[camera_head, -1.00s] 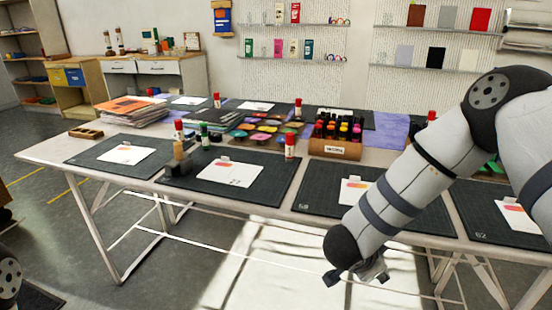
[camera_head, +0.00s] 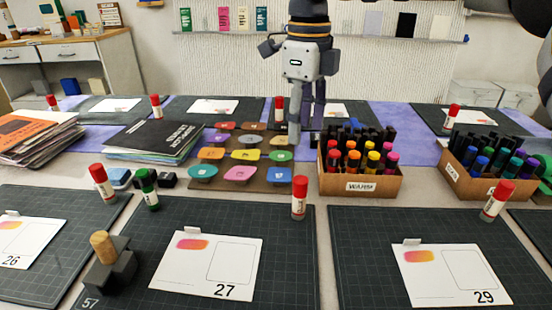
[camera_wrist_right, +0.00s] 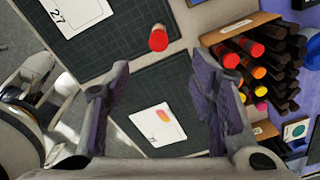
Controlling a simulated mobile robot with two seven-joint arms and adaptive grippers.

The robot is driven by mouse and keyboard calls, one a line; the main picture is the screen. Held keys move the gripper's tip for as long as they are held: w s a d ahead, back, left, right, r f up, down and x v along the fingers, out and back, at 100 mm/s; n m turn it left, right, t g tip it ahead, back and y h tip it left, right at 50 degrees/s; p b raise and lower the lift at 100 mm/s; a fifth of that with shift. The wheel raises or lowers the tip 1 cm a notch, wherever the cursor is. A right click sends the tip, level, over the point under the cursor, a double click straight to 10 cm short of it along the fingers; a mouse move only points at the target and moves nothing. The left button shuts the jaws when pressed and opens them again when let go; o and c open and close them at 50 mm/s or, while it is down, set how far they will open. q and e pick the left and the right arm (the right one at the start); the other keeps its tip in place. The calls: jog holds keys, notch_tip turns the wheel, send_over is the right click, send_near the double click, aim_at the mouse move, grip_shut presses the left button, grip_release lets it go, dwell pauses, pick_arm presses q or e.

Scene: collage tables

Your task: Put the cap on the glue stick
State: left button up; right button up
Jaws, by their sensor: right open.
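A red-capped glue stick (camera_head: 299,198) stands upright at the right edge of the mat with card 27. Another red-capped stick (camera_head: 102,183) leans slightly at the left, beside a green-capped stick (camera_head: 147,189). A further red-capped stick (camera_head: 496,200) stands at the right. Which cap the task means, I cannot tell. My right gripper (camera_head: 307,112) is open and empty, pointing down above the back of the table. In the right wrist view its spread fingers (camera_wrist_right: 162,105) have a red-capped stick (camera_wrist_right: 158,39) beyond them. My left gripper is out of view.
A box of warm-coloured markers (camera_head: 360,183) and another marker box (camera_head: 485,182) stand at the right. A tray of coloured pads (camera_head: 240,172), a black stack (camera_head: 155,140) and a wooden-handled stamp (camera_head: 110,265) are nearby. Cards lie on dark mats.

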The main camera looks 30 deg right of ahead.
send_over(300, 179)
notch_tip(300, 179, down, 7)
jog(key=shift+r, duration=0.2)
dwell(0.4)
notch_tip(300, 179, down, 5)
jog(key=shift+f, duration=0.1)
dwell(0.4)
jog(key=shift+c, duration=0.6)
jog(key=c, duration=0.7)
